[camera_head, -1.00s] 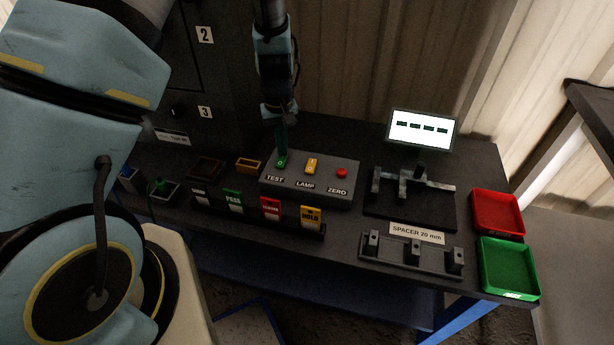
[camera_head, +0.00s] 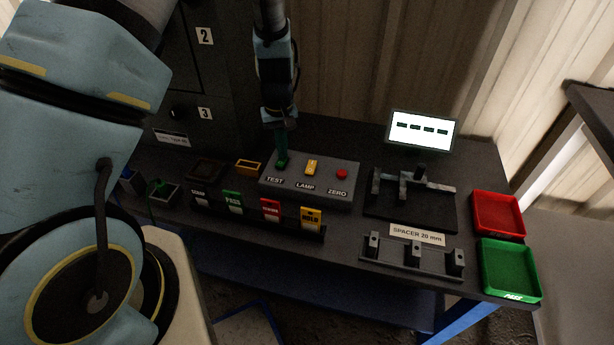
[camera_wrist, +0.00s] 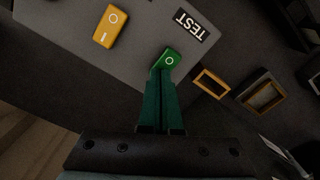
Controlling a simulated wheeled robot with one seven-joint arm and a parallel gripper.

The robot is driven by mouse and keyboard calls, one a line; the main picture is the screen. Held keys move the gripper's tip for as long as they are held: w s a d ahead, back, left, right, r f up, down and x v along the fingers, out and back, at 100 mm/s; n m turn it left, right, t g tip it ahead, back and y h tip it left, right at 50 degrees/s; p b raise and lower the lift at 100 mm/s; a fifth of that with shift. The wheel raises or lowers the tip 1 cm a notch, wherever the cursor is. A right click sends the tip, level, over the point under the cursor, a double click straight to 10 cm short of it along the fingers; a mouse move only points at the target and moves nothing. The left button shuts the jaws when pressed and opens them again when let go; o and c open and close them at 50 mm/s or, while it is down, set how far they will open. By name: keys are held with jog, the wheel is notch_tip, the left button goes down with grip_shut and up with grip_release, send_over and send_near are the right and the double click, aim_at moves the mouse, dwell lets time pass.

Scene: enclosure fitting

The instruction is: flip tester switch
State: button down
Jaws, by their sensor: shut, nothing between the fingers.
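The tester (camera_head: 318,190) is a grey box on the bench, with switches labelled TEST and LAMP and a red ZERO button (camera_head: 342,174). The green TEST switch (camera_wrist: 170,60) is partly covered by my fingertips in the wrist view; its circle mark shows. The yellow LAMP switch (camera_wrist: 110,26) is beside it, clear of my fingers. My gripper (camera_wrist: 161,72) has green fingers, shut and empty, with the tips at the near edge of the TEST switch, seemingly touching it. In the head view my gripper (camera_head: 282,152) points down onto the TEST switch.
A lit screen (camera_head: 423,130) stands behind a dark fixture (camera_head: 410,208). Red (camera_head: 497,213) and green (camera_head: 509,268) trays lie at the right. Labelled PASS and HOLD tabs (camera_head: 311,217) stand before the tester. A small orange frame (camera_wrist: 211,82) lies beside it.

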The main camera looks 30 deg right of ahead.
notch_tip(320, 180, up, 7)
jog(key=p, duration=0.5)
jog(key=shift+f, duration=0.2)
dwell(0.3)
jog(key=s+a+r, duration=0.1)
jog(key=a+r, duration=0.5)
jog(key=a, duration=0.4)
jog(key=s+a+r+n+t, duration=0.1)
jog(key=a+r, duration=0.5)
jog(key=a, duration=0.4)
jog(key=s+a+r, duration=0.2)
jog(key=a+r, duration=0.4)
jog(key=a, duration=0.4)
jog(key=shift+t, duration=0.3)
